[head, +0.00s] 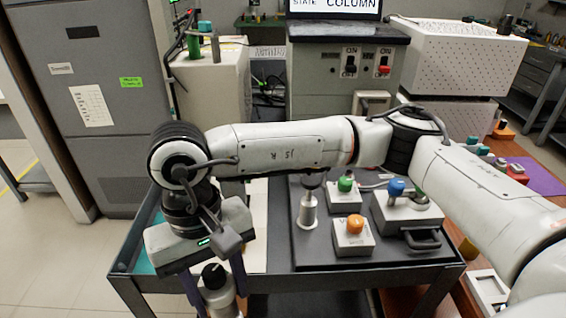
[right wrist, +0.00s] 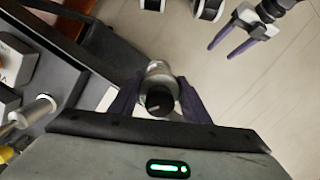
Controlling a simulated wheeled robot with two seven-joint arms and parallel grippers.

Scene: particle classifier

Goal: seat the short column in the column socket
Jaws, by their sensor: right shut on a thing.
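The lower part of the column is cut off in the head view. My left gripper (right wrist: 237,38) shows only in the right wrist view, fingers apart and empty, over the floor. I cannot make out the column socket for certain.
The cart (head: 375,276) carries a metal post (head: 307,212) and boxes with green (head: 345,184), orange (head: 355,224) and blue (head: 396,187) knobs. Behind stand a grey machine with ON switches (head: 320,75) and a beige cabinet (head: 215,85). My right forearm crosses above the cart.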

